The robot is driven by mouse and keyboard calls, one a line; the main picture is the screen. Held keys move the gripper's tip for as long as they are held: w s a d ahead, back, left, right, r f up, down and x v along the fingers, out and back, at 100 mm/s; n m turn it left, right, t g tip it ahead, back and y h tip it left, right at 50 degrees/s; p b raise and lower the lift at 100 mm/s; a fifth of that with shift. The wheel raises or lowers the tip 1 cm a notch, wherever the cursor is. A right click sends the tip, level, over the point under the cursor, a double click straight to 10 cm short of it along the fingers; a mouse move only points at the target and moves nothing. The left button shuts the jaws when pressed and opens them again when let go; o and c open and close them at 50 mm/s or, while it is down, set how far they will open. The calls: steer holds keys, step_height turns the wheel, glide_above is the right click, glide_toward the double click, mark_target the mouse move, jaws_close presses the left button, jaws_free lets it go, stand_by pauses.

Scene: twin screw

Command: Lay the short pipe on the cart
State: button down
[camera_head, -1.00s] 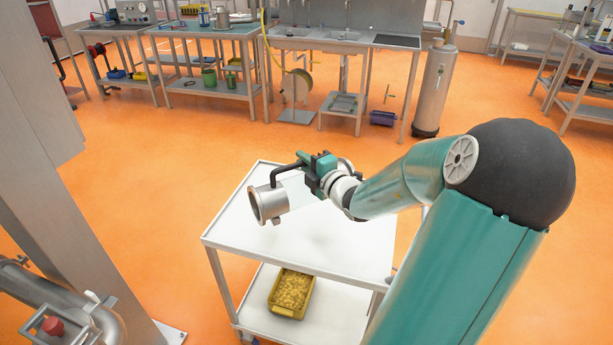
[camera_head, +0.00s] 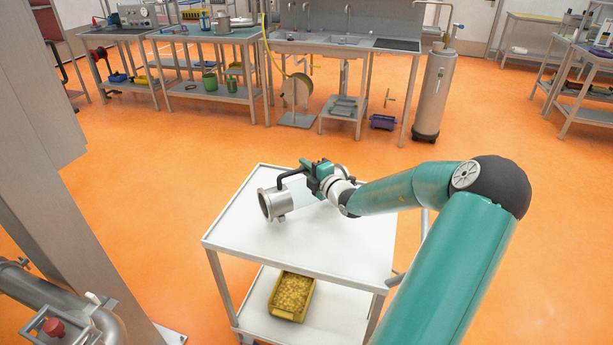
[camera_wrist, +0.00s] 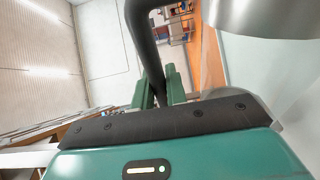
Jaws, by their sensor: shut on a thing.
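The short pipe (camera_head: 272,204) is a silver flanged cylinder with a black bent handle (camera_head: 291,173). It is above the left part of the white cart top (camera_head: 330,240), low over it; I cannot tell whether it touches. My gripper (camera_head: 306,168) is shut on the handle, to the upper right of the pipe. In the wrist view the green fingers (camera_wrist: 159,92) close around the black handle (camera_wrist: 147,45), and part of the pipe (camera_wrist: 265,15) shows at the upper right.
A yellow bin (camera_head: 292,296) of small parts stands on the cart's lower shelf. The rest of the cart top is bare. A grey column (camera_head: 75,210) and piping (camera_head: 55,305) stand at the left. Benches and a steel cylinder (camera_head: 434,95) are at the back, with open orange floor between.

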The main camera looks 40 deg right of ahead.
mark_target(305, 187)
steer(key=shift+w+d+f, duration=0.1)
steer(key=shift+f, duration=1.6)
steer(key=c, duration=1.4)
jaws_free()
steer(key=shift+f, duration=0.1)
